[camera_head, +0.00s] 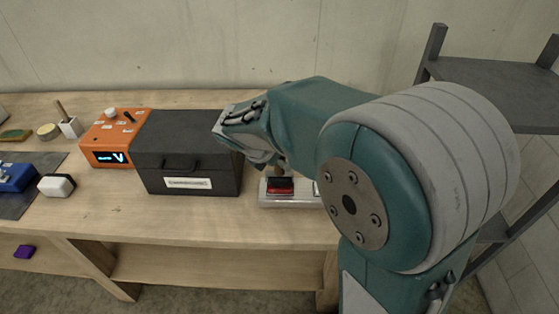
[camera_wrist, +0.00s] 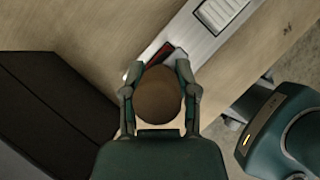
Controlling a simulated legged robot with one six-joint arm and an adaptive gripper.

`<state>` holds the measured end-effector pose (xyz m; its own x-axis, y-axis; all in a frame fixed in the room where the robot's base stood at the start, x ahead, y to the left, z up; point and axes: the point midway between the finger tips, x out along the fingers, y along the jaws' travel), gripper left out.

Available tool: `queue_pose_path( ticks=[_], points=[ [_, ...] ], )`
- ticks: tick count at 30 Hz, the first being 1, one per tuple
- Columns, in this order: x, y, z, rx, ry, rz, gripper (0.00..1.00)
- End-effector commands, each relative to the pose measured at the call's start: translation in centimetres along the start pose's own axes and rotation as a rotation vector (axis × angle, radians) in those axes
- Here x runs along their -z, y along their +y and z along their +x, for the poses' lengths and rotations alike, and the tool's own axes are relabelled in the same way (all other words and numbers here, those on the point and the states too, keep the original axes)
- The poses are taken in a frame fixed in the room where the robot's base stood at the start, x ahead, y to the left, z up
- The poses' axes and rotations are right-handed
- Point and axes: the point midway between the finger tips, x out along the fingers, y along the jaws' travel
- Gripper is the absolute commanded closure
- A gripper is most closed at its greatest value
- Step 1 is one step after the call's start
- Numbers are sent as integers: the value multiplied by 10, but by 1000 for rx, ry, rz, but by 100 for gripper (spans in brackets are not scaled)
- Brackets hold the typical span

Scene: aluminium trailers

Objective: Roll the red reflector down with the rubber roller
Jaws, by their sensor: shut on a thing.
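The red reflector (camera_head: 280,191) lies on a pale aluminium piece (camera_head: 300,200) near the front edge of the bench. A dark part, likely the roller head, sits right over it. In the wrist view the reflector (camera_wrist: 160,53) shows as a dark red strip on the aluminium piece (camera_wrist: 205,45), partly covered. My gripper (camera_wrist: 158,72) is shut on a round brown wooden handle (camera_wrist: 158,95), seen end-on, which I take as the rubber roller's. The handle hides the roller head there. I cannot tell whether the roller touches the reflector. My arm hides the piece's right end in the head view.
A black box (camera_head: 188,150) stands just left of the aluminium piece. Left of it are an orange device (camera_head: 112,137), a white block (camera_head: 57,186) and a blue tool (camera_head: 15,178). A grey shelf (camera_head: 495,85) stands at the right. The bench front left of the piece is clear.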

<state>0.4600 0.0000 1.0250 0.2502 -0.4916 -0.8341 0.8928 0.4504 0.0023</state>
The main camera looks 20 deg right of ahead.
Motion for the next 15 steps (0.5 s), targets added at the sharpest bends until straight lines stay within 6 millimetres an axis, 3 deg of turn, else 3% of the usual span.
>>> queue_pose_path(
  ticks=[15],
  points=[
    [1, -1, 0, 0, 0, 0, 100]
  ],
)
